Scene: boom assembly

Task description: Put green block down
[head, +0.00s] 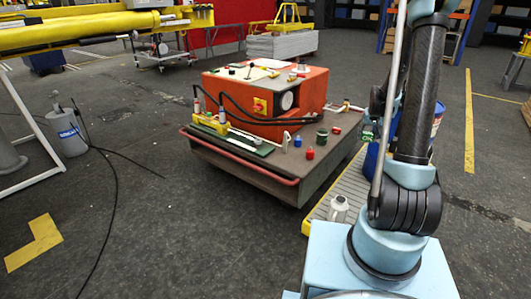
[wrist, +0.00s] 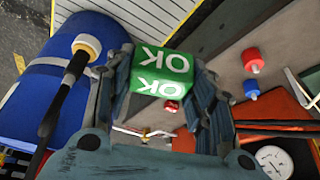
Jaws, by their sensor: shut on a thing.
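The green block (wrist: 158,78) with white "OK" on its faces is between the two fingers of my gripper (wrist: 163,72) in the wrist view. My gripper is shut on it. In the head view the block (head: 368,134) is small, just right of the cart's back right corner, and my arm partly hides my gripper. The grey-topped cart (head: 215,150) with a red rail carries an orange-red box (head: 260,95). In the wrist view the block appears held above, with a grey surface beyond it; I cannot tell the gap.
Red (head: 310,153) and blue (head: 297,141) small items and a dark green cylinder (head: 322,137) stand on the cart's front right. A blue barrel (wrist: 50,75) is beside my gripper. A white bottle (head: 339,208) stands near my base. Cables lie on the floor at left.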

